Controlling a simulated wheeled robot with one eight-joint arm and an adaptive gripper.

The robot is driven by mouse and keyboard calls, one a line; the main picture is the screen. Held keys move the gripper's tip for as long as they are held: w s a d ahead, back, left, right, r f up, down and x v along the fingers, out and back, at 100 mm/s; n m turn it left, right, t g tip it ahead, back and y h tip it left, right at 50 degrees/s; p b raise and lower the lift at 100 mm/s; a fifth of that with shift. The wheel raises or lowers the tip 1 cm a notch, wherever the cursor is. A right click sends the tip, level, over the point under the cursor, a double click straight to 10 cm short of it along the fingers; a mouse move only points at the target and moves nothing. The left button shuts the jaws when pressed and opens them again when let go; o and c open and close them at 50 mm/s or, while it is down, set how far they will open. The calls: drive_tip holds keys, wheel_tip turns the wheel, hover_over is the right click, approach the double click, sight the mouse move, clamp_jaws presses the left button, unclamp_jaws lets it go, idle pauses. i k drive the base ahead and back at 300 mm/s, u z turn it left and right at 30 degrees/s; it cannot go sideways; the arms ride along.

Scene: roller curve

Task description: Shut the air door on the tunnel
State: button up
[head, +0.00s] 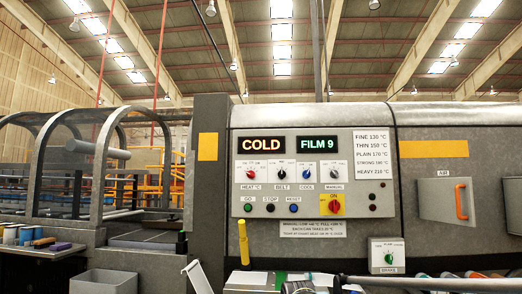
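The air door (436,201) is a grey panel at the right of the machine front, under a small label reading AIR. It carries an upright orange handle (461,202) near its right edge. Its outline is skewed against the machine face, with the right side taller, so it looks swung out from a left-hand hinge; how far I cannot tell. The opening behind it is hidden. I cannot make out my gripper in the head view.
The control panel (305,172) with knobs, buttons and lit displays is left of the door. A brake box (388,256) stands below. A pale rail (440,284) crosses the lower right. A yellow stick (243,243) stands before the panel; a grey bin (103,281) is lower left.

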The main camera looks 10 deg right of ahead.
sight(450, 200)
drive_tip(key=z, duration=1.55)
